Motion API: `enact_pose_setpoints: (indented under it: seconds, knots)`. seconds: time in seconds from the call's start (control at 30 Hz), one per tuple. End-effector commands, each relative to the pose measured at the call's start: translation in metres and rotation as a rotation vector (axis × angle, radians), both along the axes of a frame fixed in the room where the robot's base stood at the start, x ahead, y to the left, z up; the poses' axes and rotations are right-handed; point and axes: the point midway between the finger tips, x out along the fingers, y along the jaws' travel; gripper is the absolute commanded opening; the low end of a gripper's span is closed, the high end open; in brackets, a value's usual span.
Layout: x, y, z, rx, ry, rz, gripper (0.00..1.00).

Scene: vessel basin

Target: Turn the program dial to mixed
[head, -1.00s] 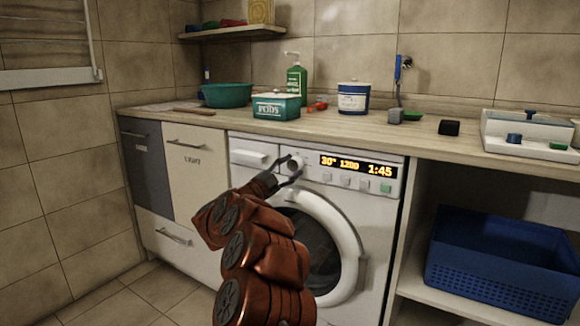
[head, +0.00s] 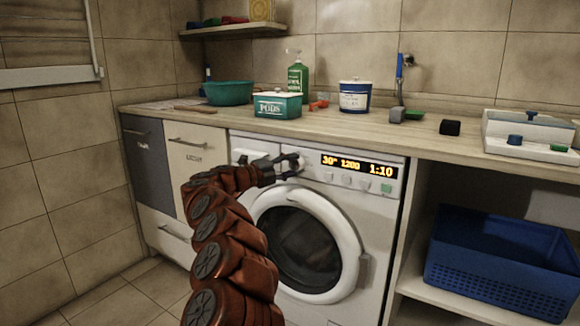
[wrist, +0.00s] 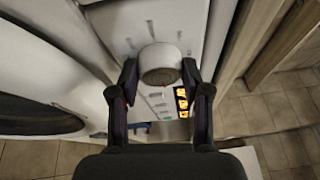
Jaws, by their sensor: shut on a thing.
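The program dial (wrist: 160,62) is a round, pale knob on the washing machine's front panel. In the wrist view my gripper (wrist: 160,75) has one finger on each side of it and is shut on it. In the head view my gripper (head: 288,165) is at the panel, left of the display, and covers much of the dial. The display (head: 358,165) glows orange and reads 30°, 1200 and 1:10. The white washing machine (head: 350,200) has its round door shut. I cannot read the dial's marking.
The counter (head: 330,127) above holds a teal pods box (head: 278,105), a green bottle (head: 297,76), a teal basin (head: 228,93) and a white-and-blue tub (head: 354,97). A blue basket (head: 500,265) sits on the shelf at right. Light and dark drawer fronts stand at left.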

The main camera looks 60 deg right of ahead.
Motion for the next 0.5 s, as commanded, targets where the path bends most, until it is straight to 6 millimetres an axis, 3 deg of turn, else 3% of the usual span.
enact_pose_setpoints:
  seconds: [0.5]
  knots:
    - [-0.0020, -0.0010, -0.0006, 0.005, -0.070, -0.005, 0.13]
